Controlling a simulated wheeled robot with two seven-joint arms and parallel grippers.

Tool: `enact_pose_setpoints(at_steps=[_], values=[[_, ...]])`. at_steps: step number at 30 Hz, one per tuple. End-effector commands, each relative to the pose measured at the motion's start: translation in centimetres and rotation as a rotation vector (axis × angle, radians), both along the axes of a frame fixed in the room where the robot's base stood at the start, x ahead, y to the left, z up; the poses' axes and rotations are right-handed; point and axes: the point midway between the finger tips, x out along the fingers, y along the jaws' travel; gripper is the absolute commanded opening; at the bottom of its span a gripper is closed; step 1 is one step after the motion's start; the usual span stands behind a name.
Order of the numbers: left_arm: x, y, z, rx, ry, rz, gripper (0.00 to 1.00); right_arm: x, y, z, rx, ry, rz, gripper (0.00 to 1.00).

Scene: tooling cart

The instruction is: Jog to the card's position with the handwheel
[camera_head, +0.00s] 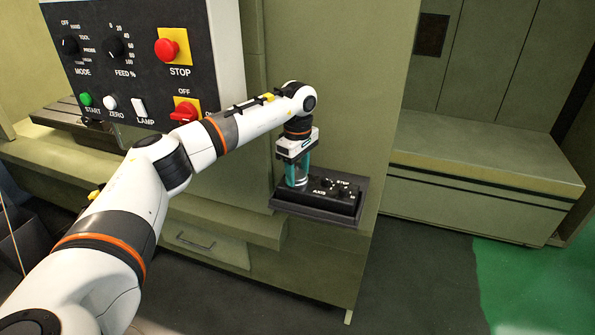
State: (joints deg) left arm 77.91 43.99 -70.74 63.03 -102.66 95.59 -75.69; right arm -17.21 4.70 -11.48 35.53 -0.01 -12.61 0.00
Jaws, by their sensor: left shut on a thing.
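A black handwheel box (345,205) with knobs marked STEP and AXIS sits on a dark shelf at the front of the green machine. My left gripper (297,180) points down over the left end of this box, its teal fingers shut on the handwheel. The handwheel is mostly hidden by the fingers, so its dial reading cannot be seen. No card can be made out in this view. My right gripper is not in view.
A control panel (140,88) hangs at the upper left, with a red STOP button (167,49), a red OFF switch (184,112) and MODE and FEED knobs. My left arm passes just below it. A green bench (480,165) stands at the right; the floor before it is clear.

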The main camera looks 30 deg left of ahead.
Motion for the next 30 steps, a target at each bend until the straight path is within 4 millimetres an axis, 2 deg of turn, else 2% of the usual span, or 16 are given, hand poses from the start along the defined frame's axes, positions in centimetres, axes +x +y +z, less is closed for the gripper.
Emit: enact_pose_setpoints(at_steps=[30], values=[[0.34,0.13,0.12,0.0,-0.002,0.953,0.27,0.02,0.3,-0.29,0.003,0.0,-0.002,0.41]])
